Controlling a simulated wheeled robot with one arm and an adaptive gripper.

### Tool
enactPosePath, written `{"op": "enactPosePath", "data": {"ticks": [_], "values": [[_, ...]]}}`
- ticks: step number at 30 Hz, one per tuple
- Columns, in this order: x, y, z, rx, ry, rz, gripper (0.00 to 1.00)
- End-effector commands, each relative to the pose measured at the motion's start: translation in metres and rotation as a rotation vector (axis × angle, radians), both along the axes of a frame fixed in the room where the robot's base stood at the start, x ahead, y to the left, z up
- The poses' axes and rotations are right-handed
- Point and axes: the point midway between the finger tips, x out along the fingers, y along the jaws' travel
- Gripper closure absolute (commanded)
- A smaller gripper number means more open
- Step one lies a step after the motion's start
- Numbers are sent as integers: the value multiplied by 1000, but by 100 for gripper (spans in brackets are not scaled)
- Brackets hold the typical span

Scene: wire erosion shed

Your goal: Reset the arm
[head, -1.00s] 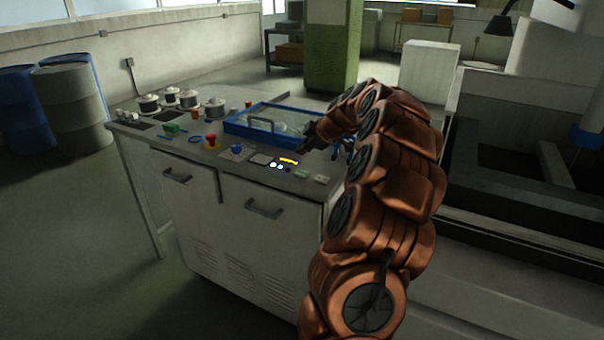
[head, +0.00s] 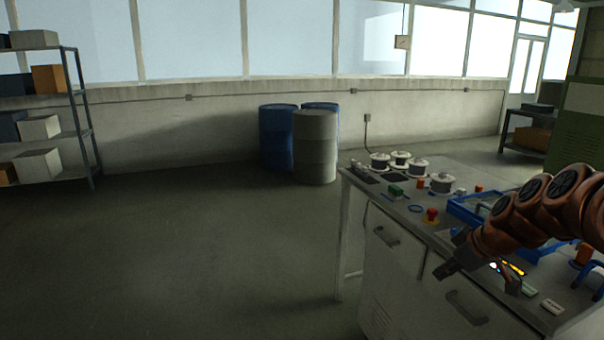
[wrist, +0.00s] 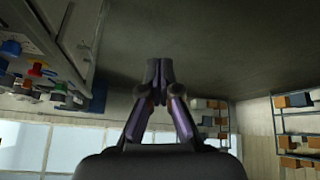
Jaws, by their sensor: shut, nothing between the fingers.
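My copper-coloured arm (head: 535,212) reaches in from the right edge of the head view, over the workbench. My gripper (head: 446,272) is at its left end, in front of the bench's near edge and above the drawer fronts. In the wrist view my gripper (wrist: 159,70) has its fingers together with nothing between them. The arm hides part of the blue tray (head: 468,212) on the bench.
The workbench (head: 353,177) carries several wire spools (head: 400,158), a green block (head: 395,190) and a red knob (head: 431,214). Barrels (head: 315,147) stand by the wall, and a shelf rack (head: 82,115) at the left. The floor (head: 200,240) left of the bench is clear.

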Motion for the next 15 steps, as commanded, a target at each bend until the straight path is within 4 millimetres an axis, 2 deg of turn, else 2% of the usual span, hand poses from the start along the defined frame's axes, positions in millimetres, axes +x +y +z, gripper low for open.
{"op": "enactPosePath", "data": {"ticks": [1, 6, 9, 15], "values": [[-13, 25, 4, 11, 39, 2, 100], [-67, 90, -3, 39, 200, -43, 100], [-102, 118, -7, 38, 288, -89, 100], [-182, 155, -21, 3, 465, -213, 100]]}}
